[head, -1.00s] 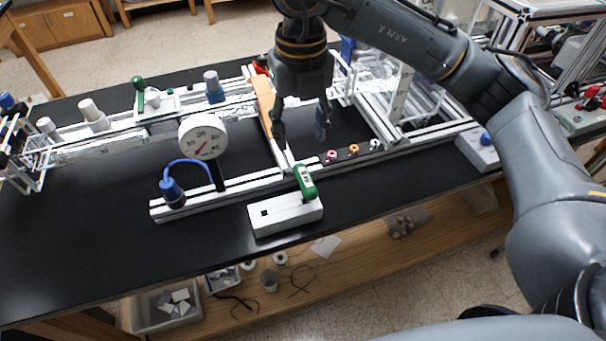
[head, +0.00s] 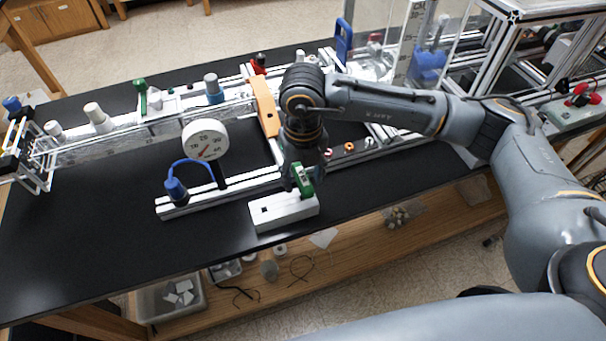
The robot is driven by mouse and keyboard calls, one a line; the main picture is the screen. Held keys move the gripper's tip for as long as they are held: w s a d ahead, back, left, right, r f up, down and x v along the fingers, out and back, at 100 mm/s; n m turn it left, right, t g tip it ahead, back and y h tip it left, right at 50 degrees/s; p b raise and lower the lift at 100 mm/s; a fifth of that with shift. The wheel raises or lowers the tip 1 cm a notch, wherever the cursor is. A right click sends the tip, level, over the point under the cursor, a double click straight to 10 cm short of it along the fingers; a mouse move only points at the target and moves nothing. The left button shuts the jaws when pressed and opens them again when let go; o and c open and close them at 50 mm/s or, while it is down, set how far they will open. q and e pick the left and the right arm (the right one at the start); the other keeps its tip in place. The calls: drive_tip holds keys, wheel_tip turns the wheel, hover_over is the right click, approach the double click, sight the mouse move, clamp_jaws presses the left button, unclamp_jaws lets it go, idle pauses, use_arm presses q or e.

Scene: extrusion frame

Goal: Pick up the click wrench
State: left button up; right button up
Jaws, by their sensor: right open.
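A green-handled tool (head: 305,183), which I take to be the click wrench, stands in a white block holder (head: 283,212) near the front edge of the black bench. My right gripper (head: 304,176) points down over it from above and behind. Its fingers are open and show on either side of the green handle. I cannot tell whether they touch it. The tool's lower part is hidden in the holder. My left gripper is not in view.
An orange piece (head: 265,107) stands behind. The bench's left front is clear.

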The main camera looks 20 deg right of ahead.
drive_tip(key=shift+a+f, duration=0.1)
drive_tip(key=shift+f, duration=0.1)
clamp_jaws()
drive_tip(key=shift+r, duration=0.15)
drive_tip(key=shift+w+r+b, duration=0.1)
drive_tip(key=shift+r+b, duration=0.2)
drive_tip(key=shift+r, duration=0.05)
wheel_tip(320, 180, up, 9)
drive_tip(key=shift+f+b, duration=0.1)
drive_tip(key=shift+b, duration=1.15)
drive_tip(key=c, duration=0.6)
unclamp_jaws()
drive_tip(key=shift+c, duration=0.2)
clamp_jaws()
drive_tip(key=shift+r, duration=0.2)
